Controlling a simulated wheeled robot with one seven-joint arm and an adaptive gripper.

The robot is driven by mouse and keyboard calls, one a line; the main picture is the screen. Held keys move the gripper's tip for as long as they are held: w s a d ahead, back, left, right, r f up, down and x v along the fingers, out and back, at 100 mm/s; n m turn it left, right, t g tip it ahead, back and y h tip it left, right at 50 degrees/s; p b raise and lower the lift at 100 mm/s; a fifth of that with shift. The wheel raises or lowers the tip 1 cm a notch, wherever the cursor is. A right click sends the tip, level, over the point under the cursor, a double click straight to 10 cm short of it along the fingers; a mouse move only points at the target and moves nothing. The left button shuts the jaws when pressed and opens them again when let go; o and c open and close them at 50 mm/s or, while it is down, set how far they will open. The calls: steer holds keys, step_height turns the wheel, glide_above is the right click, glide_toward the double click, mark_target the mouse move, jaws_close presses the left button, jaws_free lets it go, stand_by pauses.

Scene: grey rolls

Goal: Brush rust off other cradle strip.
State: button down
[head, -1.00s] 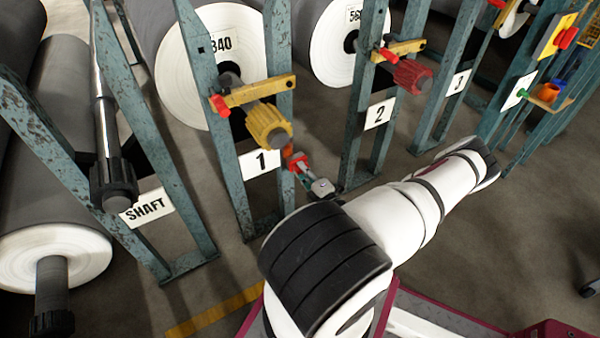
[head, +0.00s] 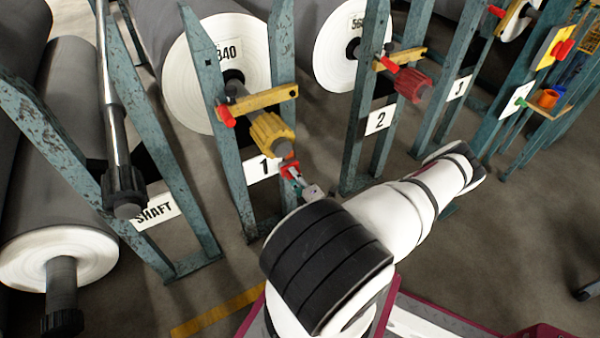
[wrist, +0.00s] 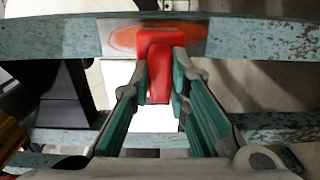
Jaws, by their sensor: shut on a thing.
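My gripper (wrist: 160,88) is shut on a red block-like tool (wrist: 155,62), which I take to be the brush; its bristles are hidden. In the wrist view the tool's far end overlaps a grey metal strip (wrist: 108,38) on a worn teal rail (wrist: 250,40). An orange rust patch (wrist: 190,36) shows on the strip on both sides of the tool. Whether the tool touches the strip is hard to tell. In the head view my gripper (head: 293,178) and the red tool (head: 289,168) are beside sign 1 (head: 262,168), just below a yellow knob (head: 270,134).
Teal posts (head: 235,165) stand left of and behind my gripper, with a yellow bar (head: 262,103) above. A second stand with a red knob (head: 412,85) and sign 2 (head: 380,119) is to the right. A shaft (head: 115,130) hangs at left.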

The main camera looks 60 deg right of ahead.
steer(key=shift+w+d+r+p, duration=0.1)
steer(key=shift+w+r+p, duration=0.05)
steer(key=shift+r+p, duration=0.75)
steer(key=shift+s+d+r, duration=0.85)
steer(key=shift+s+d, duration=0.35)
steer(key=shift+d, duration=0.45)
steer(key=shift+w+a+p, duration=0.55)
steer(key=shift+w+a, duration=0.05)
steer(key=shift+a, duration=0.3)
steer(key=shift+w+a+p, duration=0.55)
steer(key=shift+w+a, duration=0.05)
steer(key=shift+a, duration=0.25)
steer(key=p+v, duration=0.1)
steer(key=v, duration=0.5)
steer(key=shift+s, duration=0.15)
